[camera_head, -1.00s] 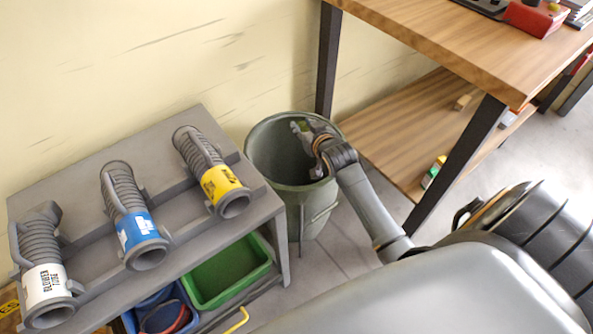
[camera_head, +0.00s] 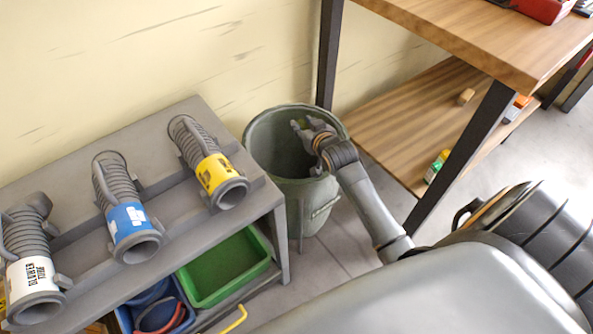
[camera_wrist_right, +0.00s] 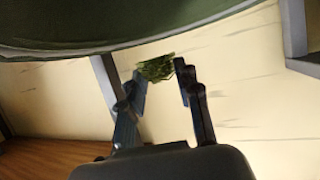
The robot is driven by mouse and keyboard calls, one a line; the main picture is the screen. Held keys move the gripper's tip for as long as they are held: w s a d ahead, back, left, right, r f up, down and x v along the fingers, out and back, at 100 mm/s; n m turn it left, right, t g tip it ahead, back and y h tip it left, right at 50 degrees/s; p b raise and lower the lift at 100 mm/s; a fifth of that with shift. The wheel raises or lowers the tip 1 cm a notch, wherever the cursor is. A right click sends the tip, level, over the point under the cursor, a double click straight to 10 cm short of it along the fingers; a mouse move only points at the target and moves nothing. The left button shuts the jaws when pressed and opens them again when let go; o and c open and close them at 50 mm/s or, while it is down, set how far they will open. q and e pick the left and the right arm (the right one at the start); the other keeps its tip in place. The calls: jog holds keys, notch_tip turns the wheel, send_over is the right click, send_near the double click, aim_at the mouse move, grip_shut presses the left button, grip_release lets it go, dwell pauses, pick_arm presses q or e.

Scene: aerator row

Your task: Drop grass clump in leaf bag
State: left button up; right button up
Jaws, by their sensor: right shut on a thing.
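The leaf bag (camera_head: 268,148) is a round, dark green, open-topped bin on the floor between the grey bench and the wooden table. My right gripper (camera_head: 303,128) is over its open mouth, towards the right side. In the right wrist view the gripper (camera_wrist_right: 162,76) is shut on the grass clump (camera_wrist_right: 157,68), a small dark green tuft between the fingertips. The bag's green side (camera_wrist_right: 110,25) fills the top of that view. In the head view only a little green of the clump shows at the fingertips. My left gripper is out of view.
A grey bench (camera_head: 75,240) left of the bag carries ribbed tubes with white, blue and yellow labels. A green tray (camera_head: 225,268) and a blue bin (camera_head: 160,308) sit below. The wooden table (camera_head: 470,40) and its leg stand close on the right. A wall is behind.

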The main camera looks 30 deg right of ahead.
jog(key=o, duration=0.8)
jog(key=shift+s, duration=0.1)
jog(key=v, duration=1.2)
jog(key=shift+r, duration=0.1)
